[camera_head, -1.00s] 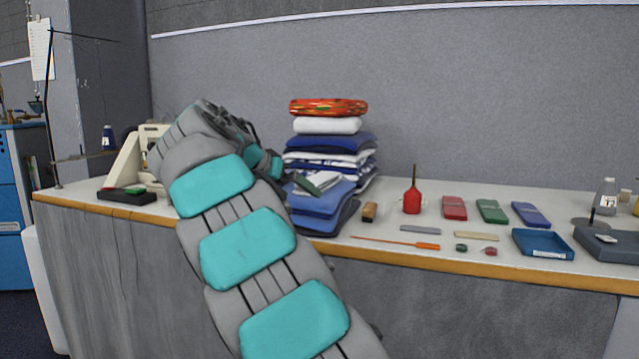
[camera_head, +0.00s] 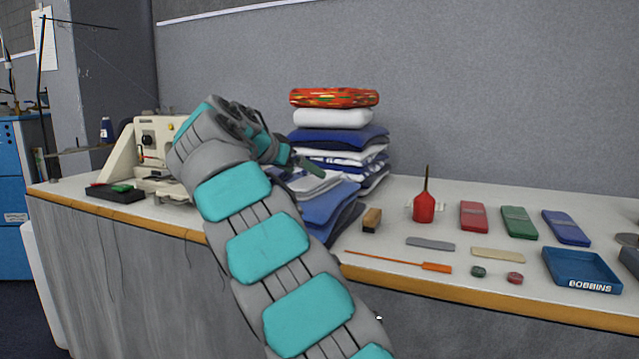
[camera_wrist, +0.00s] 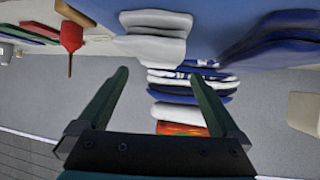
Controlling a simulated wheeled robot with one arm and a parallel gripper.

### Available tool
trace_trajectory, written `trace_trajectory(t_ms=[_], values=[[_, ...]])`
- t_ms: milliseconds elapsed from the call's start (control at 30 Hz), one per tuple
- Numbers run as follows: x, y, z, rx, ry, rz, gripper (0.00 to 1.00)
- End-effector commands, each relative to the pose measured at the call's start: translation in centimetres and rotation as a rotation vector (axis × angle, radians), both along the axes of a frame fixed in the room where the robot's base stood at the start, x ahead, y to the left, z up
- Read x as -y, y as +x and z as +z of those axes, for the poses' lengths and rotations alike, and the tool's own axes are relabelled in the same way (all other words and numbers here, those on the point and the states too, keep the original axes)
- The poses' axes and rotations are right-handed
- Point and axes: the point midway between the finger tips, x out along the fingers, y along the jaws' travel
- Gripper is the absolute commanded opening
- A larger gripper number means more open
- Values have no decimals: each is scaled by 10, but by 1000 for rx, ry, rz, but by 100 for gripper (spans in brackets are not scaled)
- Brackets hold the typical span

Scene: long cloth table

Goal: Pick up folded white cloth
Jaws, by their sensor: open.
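A folded white cloth (camera_head: 336,117) lies near the top of the tall cloth stack, under a folded red-orange patterned cloth (camera_head: 334,97). The white cloth also shows low in the wrist view (camera_wrist: 180,113), where the scene appears upside down. Another folded white-grey cloth (camera_head: 312,184) lies on blue cloths in front of the stack, partly hidden by my arm; it is large in the wrist view (camera_wrist: 152,45). My gripper (camera_head: 303,163) is open and empty, left of and in front of the stack. In the wrist view its fingers (camera_wrist: 160,77) stand apart, with stack cloths seen between them.
A sewing machine (camera_head: 150,150) stands left of my arm. Right of the stack are a wooden block (camera_head: 371,219), a red bottle (camera_head: 424,207), an orange-handled tool (camera_head: 437,267) and a blue bobbins tray (camera_head: 580,283). A grey wall panel (camera_head: 500,90) rises behind the table.

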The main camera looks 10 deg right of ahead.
Motion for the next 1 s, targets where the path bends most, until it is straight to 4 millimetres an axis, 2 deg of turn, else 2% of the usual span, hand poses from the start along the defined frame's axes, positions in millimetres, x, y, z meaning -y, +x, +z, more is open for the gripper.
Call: trace_trajectory(t_ms=[267,500,767,1000], values=[[17,13,-13,-5,1,-4,100],[37,34,-27,-2,1,-2,100],[41,37,-31,-1,0,-1,100],[41,37,-31,-2,1,-1,75]])
